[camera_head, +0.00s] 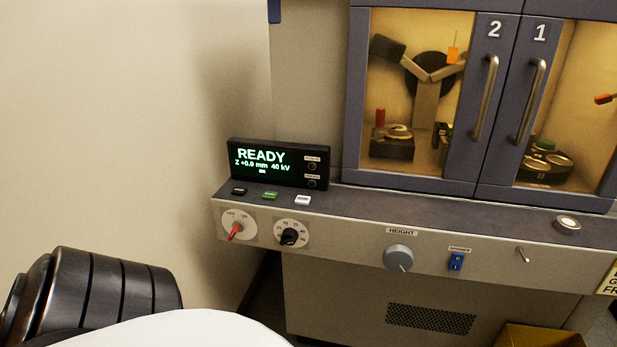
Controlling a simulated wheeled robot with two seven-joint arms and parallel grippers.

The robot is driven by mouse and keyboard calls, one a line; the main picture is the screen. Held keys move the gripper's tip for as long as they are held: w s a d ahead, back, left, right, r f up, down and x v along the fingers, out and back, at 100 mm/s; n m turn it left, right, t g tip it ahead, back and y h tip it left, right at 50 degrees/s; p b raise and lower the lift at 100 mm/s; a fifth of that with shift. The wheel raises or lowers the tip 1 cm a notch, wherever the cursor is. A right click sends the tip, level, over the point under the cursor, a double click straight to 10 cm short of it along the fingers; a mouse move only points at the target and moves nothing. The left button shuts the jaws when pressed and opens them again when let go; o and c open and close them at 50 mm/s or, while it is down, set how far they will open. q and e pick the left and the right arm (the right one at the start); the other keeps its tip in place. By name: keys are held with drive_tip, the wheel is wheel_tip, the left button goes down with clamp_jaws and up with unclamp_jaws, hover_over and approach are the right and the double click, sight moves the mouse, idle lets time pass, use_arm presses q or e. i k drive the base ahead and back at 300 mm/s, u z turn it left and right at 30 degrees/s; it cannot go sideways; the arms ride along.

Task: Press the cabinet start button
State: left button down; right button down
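The cabinet's control ledge (420,206) runs below two glass doors. Three small buttons sit at its left end: a black one (239,191), a green one (270,195) and a white one (303,200). A round silver button with a pale top (567,223) sits at the ledge's right end. I cannot read a label that tells which is the start button. The display (278,163) behind the small buttons reads READY, Z +0.0 mm, 40 kV. Neither of my grippers is in view, and nothing touches the buttons.
The front panel carries a red-pointer dial (238,226), a black knob (290,237), a grey HEIGHT knob (398,258), a blue rocker switch (456,262) and a small toggle (522,254). Doors 2 (483,100) and 1 (530,103) are shut. A yellow box (540,337) stands below.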

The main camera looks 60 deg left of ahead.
sight(269, 195)
drive_tip(key=u, duration=0.7)
drive_tip(key=i, duration=1)
drive_tip(key=u, duration=1)
